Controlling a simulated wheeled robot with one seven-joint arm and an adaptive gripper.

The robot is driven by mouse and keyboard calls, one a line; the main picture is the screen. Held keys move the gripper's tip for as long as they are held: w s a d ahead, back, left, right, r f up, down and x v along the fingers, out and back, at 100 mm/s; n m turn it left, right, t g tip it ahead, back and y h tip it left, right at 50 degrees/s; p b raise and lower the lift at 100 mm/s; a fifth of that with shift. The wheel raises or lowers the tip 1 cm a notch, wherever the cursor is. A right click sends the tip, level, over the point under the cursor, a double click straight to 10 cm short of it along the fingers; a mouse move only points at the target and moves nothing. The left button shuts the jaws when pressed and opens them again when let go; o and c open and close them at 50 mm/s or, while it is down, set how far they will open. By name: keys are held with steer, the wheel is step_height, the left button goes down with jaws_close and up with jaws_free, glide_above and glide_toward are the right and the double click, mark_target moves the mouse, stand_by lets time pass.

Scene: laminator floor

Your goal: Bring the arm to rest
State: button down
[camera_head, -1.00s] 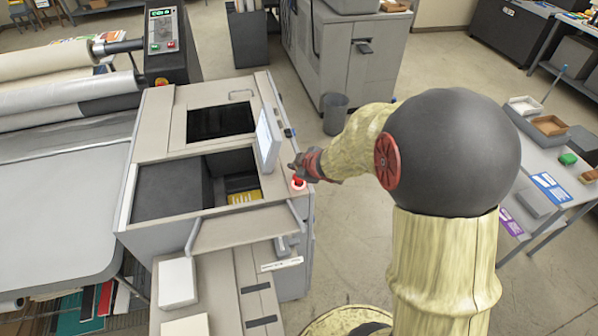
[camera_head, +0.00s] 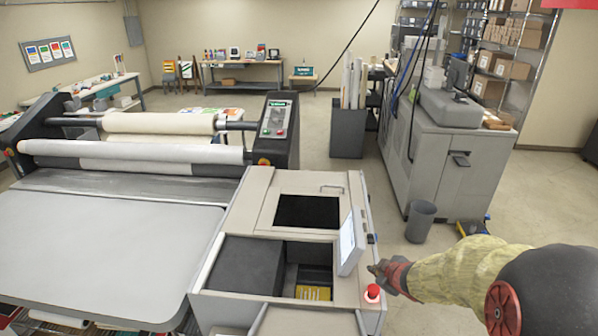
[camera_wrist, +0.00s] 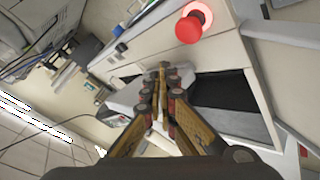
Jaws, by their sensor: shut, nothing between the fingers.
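My gripper (camera_head: 375,270) is at the right side of the grey laminating machine (camera_head: 262,188), next to its small tilted screen (camera_head: 351,243) and red button (camera_head: 373,292). My arm reaches in from the right edge of the head view. In the wrist view my gripper (camera_wrist: 162,75) has its two fingers together with nothing between them. The red button (camera_wrist: 190,25) shows lit at the top of the wrist view, apart from the fingertips.
A wide roll laminator with a flat table (camera_head: 100,240) stands at the left. A grey bin (camera_head: 420,221) stands on the floor beyond my arm, before a large grey printer (camera_head: 440,150). The floor between the machine and the bin is open.

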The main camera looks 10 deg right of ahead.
steer(key=s+d+f+m+g+h+b, duration=0.1)
steer(key=s+d+m+g+h+b, duration=0.15)
steer(key=s, duration=0.45)
steer(key=s+d+f+m+g+h+b, duration=0.1)
steer(key=s+f+m+g, duration=0.2)
steer(key=s, duration=0.4)
steer(key=s+a+f+m+t+y+b, duration=0.1)
steer(key=s+a+f+y+b, duration=0.1)
steer(key=s+a+b, duration=0.4)
steer(key=s+a+f+m+t+y+b, duration=0.1)
steer(key=s+a+f+y+b, duration=0.1)
steer(key=s+a+b, duration=0.5)
steer(key=a+b, duration=0.6)
steer(key=b, duration=0.3)
steer(key=shift+s+a+f+b, duration=0.15)
steer(key=shift+s+b, duration=0.05)
steer(key=shift+b, duration=0.15)
steer(key=shift+m, duration=0.25)
